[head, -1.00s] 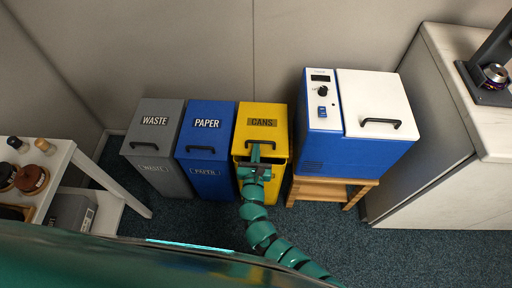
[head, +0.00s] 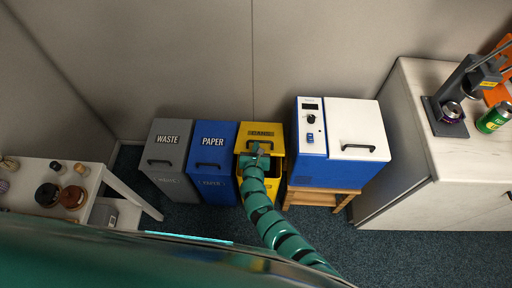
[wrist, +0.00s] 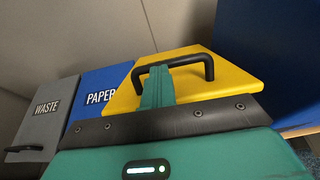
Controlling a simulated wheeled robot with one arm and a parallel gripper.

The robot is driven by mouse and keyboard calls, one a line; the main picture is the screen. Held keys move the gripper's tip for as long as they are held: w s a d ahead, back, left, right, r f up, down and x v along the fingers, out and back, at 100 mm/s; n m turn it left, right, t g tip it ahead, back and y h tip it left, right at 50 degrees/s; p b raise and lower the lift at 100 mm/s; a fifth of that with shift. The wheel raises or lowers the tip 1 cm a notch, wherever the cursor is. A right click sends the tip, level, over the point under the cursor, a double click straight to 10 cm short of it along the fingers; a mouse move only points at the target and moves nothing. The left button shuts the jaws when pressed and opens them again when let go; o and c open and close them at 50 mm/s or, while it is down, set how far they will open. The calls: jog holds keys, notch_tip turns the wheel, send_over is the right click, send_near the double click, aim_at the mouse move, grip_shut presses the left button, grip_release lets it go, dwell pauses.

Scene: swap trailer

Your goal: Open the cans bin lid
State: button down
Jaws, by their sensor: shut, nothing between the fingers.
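The yellow cans bin (head: 276,188) stands at the right end of the row of three bins. Its lid (head: 262,142) is tilted up at the front, and a dark gap shows under its front edge. The lid's black handle (head: 258,152) is partly covered by my gripper (head: 256,158). In the wrist view the yellow lid (wrist: 235,80) and its black handle (wrist: 209,68) are close. My gripper (wrist: 158,85) is shut, its green fingers together at the left part of the handle. I cannot tell whether they pass under the bar.
The blue paper bin (head: 212,165) and grey waste bin (head: 166,160) stand to the left, lids down. A blue and white machine (head: 345,150) on a wooden stand (head: 310,197) is close on the right. A white table (head: 75,174) is at left, a counter (head: 410,110) at right.

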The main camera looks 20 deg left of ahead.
jog(key=shift+w+a+r+g+p, duration=0.25)
jog(key=shift+w+r+g+p, duration=0.45)
jog(key=shift+p, duration=0.75)
jog(key=shift+w+a+r+g+p, duration=0.25)
jog(key=shift+w+r+p, duration=0.55)
jog(key=shift+r+p, duration=0.5)
jog(key=shift+w+a+r+g+p, duration=0.15)
jog(key=shift+w+r+g+p, duration=0.2)
jog(key=shift+w+p, duration=0.25)
jog(key=w+a+r+g+h+b, duration=0.1)
jog(key=w+a+r, duration=0.1)
jog(key=w+r, duration=0.3)
jog(key=shift+w+a+r+g+b, duration=0.3)
jog(key=shift+w+b, duration=0.1)
jog(key=shift+w, duration=1.9)
